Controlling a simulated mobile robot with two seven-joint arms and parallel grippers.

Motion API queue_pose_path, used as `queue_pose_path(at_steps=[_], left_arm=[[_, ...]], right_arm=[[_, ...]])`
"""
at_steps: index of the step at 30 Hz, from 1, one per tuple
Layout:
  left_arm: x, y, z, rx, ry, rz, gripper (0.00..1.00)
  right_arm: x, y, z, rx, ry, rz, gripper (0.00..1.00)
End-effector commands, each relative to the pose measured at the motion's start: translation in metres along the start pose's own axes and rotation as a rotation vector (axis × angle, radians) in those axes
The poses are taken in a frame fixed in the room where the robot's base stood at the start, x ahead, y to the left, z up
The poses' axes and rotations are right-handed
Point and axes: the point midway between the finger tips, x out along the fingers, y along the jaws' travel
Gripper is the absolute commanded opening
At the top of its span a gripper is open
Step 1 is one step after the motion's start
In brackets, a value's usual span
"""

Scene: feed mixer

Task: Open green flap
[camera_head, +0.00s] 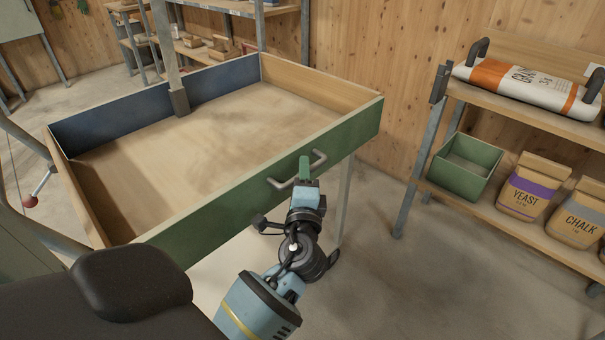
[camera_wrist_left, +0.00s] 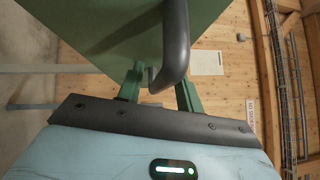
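The green flap (camera_head: 250,187) is the upright front panel of a wooden box, with a curved grey handle (camera_head: 319,158) on its outer face. The flap is closed against the box's front. My left gripper (camera_head: 304,167) is at the handle, with its green fingers pointing at the panel. In the left wrist view, the green fingers (camera_wrist_left: 160,78) stand apart, with the end of the grey handle (camera_wrist_left: 177,38) by the gap between them. I cannot tell whether they touch it. The panel's green face (camera_wrist_left: 105,25) fills the top of that view. My right gripper is not in view.
The box's inside floor (camera_head: 210,125) is dusty and empty. A shelf (camera_head: 500,225) at the right holds a green bin (camera_head: 464,168), yeast (camera_head: 530,187) and chalk (camera_head: 577,216) bags and a grain sack (camera_head: 527,88). The floor between box and shelf is clear.

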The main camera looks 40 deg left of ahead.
Motion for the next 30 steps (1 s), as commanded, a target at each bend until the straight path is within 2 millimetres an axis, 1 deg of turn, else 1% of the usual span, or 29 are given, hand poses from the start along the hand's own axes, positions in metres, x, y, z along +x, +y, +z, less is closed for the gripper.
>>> queue_pose_path(at_steps=[5, 8, 12, 14, 23, 30], left_arm=[[0.0001, 0.0003, 0.0, 0.0, 0.0, 0.0, 0.36], [0.0001, 0.0003, 0.0, 0.0, 0.0, 0.0, 0.26], [0.0, 0.0003, 0.0, 0.0, 0.0, 0.0, 0.07], [-0.0001, 0.0003, 0.0, 0.0, 0.0, 0.0, 0.0], [0.0, 0.0008, -0.0003, 0.001, 0.0, 0.0, 0.0], [0.003, 0.0037, -0.0056, 0.021, 0.002, -0.017, 0.0]], right_arm=[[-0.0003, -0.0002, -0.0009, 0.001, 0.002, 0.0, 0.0], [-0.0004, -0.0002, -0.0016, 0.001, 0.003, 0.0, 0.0], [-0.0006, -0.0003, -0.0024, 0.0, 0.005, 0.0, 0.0], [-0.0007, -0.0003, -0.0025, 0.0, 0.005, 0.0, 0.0], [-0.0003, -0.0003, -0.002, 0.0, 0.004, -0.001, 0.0], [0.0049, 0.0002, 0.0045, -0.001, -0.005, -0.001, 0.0]])
